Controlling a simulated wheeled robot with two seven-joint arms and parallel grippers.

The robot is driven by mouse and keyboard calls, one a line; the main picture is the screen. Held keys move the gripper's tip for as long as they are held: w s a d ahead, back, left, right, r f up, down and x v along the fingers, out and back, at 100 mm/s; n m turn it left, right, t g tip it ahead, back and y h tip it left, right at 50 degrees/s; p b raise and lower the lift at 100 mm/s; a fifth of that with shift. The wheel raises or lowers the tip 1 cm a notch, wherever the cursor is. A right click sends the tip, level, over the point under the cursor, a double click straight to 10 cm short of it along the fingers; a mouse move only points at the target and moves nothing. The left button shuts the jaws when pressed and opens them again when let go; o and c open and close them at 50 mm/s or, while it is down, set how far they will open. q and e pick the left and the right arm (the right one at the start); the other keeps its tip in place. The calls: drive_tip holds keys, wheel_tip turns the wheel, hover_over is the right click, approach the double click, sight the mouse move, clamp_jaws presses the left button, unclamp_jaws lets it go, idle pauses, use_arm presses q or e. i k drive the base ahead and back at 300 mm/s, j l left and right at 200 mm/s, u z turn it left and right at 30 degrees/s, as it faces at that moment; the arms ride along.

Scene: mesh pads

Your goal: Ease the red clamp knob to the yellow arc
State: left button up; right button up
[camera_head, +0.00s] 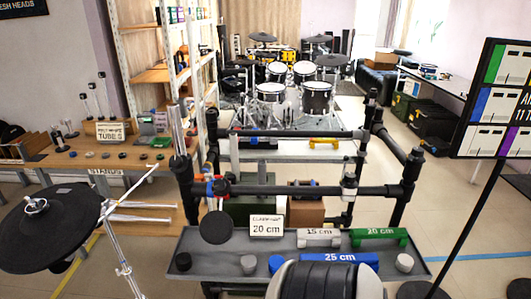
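A small red part (221,187), which looks like the red clamp knob, sits on the left side of the black tube rack, at the left end of its front crossbar (290,190). Blue pieces show close beside it. A round black pad (216,227) hangs just below it. The red part is too small to tell how it is turned. I cannot make out a yellow arc on the clamp. Neither of my grippers is in view, and nothing is seen touching the knob.
A grey tray (222,265) in front holds a green 20 cm block (379,238), a grey 15 cm block (318,238), a blue 25 cm block (325,260) and grey cylinders. A cymbal-like black pad (50,228) stands at left, a panel stand (497,100) at right.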

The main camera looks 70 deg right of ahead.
sight(220, 185)
drive_tip(key=z, duration=1.85)
